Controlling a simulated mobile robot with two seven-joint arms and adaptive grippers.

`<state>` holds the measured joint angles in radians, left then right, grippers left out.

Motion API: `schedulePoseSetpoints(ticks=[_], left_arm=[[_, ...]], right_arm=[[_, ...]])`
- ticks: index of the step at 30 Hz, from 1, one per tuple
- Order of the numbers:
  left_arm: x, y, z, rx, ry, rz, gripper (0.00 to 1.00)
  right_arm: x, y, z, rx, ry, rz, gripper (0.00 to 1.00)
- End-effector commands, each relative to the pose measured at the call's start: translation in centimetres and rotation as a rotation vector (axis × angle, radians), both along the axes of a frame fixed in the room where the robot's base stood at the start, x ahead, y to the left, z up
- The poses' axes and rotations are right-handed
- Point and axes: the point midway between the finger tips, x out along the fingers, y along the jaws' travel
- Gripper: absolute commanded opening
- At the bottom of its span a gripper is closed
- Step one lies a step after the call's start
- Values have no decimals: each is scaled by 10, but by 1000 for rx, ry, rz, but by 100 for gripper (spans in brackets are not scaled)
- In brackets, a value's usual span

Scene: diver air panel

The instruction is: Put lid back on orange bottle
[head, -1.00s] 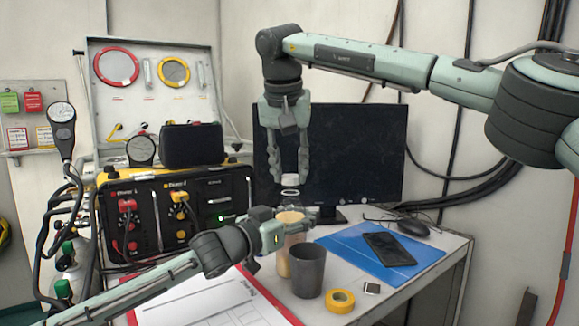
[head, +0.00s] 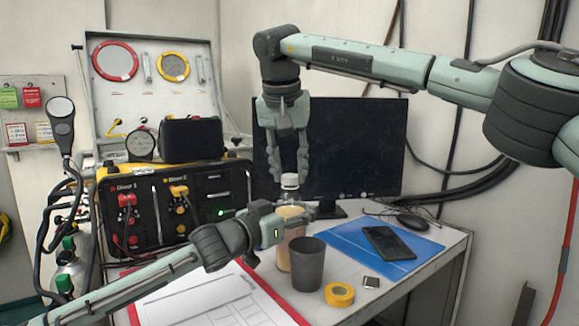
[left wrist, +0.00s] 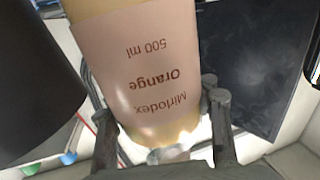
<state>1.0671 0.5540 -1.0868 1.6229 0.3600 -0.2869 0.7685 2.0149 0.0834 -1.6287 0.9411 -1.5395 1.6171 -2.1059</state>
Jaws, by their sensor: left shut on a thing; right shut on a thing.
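The orange bottle (head: 291,238) is upright, a pale orange bottle with a pink label in the left wrist view (left wrist: 150,75). My left gripper (head: 290,222) is shut around its upper part; the fingers show on both sides of it in the left wrist view. The white lid (head: 289,181) is between the fingertips of my right gripper (head: 289,176), which is shut on it from above. The lid is right over the bottle's neck, lined up with it. Whether it touches or sits on the neck, I cannot tell.
A dark grey cup (head: 308,265) stands right in front of the bottle. Yellow tape (head: 339,294), a small square item (head: 371,283) and a blue folder (head: 345,243) with a phone (head: 389,243) are to the right. A monitor (head: 350,145) stands behind, a clipboard (head: 215,300) in front.

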Motion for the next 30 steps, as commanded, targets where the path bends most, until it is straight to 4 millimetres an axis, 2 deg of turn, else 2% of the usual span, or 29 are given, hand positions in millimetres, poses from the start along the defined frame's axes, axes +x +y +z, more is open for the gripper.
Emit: schedulePoseSetpoints(ticks=[6,9,19,20,24,30], left_arm=[[0,0,0,1,-1,-1,0],[0,0,0,1,-1,-1,0],[0,-1,0,0,0,-1,0],[0,-1,0,0,0,-1,0],[0,-1,0,0,0,-1,0],[0,0,0,-1,1,-1,0]], right_arm=[[3,6,0,-2,-2,-383,19],[3,6,0,-2,-3,-489,19],[3,5,0,-1,-4,-533,19],[3,5,0,-1,-4,-533,31],[3,5,0,-2,-2,-531,49],[3,5,0,-2,-3,-529,51]])
